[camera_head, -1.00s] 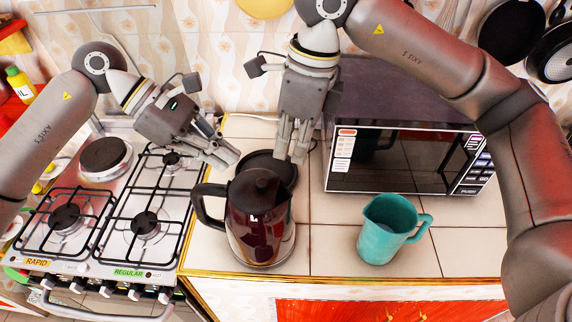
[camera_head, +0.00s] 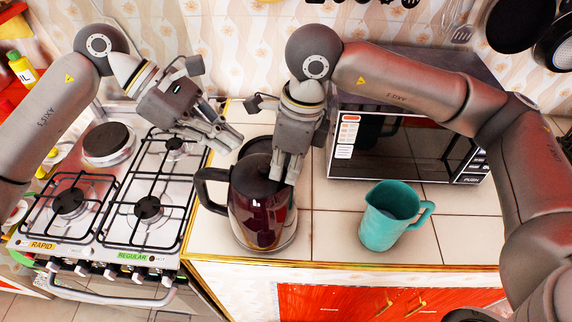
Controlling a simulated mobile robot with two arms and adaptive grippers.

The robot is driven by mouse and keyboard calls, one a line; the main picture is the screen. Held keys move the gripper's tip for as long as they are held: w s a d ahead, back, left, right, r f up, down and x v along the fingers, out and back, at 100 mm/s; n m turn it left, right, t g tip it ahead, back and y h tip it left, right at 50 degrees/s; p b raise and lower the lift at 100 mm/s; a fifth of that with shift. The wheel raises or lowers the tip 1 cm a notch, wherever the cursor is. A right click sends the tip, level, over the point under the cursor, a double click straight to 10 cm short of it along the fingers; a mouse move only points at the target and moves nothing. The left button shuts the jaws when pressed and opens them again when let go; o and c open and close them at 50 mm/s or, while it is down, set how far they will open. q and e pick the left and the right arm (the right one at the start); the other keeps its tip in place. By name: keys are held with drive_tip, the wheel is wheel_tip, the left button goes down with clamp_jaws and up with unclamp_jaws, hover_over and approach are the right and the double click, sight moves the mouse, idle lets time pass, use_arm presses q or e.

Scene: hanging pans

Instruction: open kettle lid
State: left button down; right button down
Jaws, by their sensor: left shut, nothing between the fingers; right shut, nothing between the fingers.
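The kettle (camera_head: 259,214) stands upright on the tiled counter, dark red with a black handle (camera_head: 204,188) on its left. Its dark lid (camera_head: 250,176) looks closed, and my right gripper hides part of it. My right gripper (camera_head: 284,180) is shut and points down at the right side of the kettle's top; I cannot tell whether it touches. My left gripper (camera_head: 232,143) is shut and empty, behind and to the left of the kettle, above the counter's edge by the stove.
A teal jug (camera_head: 384,222) stands right of the kettle. A microwave (camera_head: 400,152) is behind it. A gas stove (camera_head: 115,215) is on the left. A dark round base (camera_head: 254,146) lies behind the kettle. Pans (camera_head: 515,27) hang at the upper right.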

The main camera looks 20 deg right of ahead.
drive_tip(key=shift+w+a+r, duration=0.15)
drive_tip(key=shift+a+r, duration=0.2)
drive_tip(key=shift+r, duration=0.25)
use_arm(q)
drive_tip(key=c, duration=1.3)
unclamp_jaws()
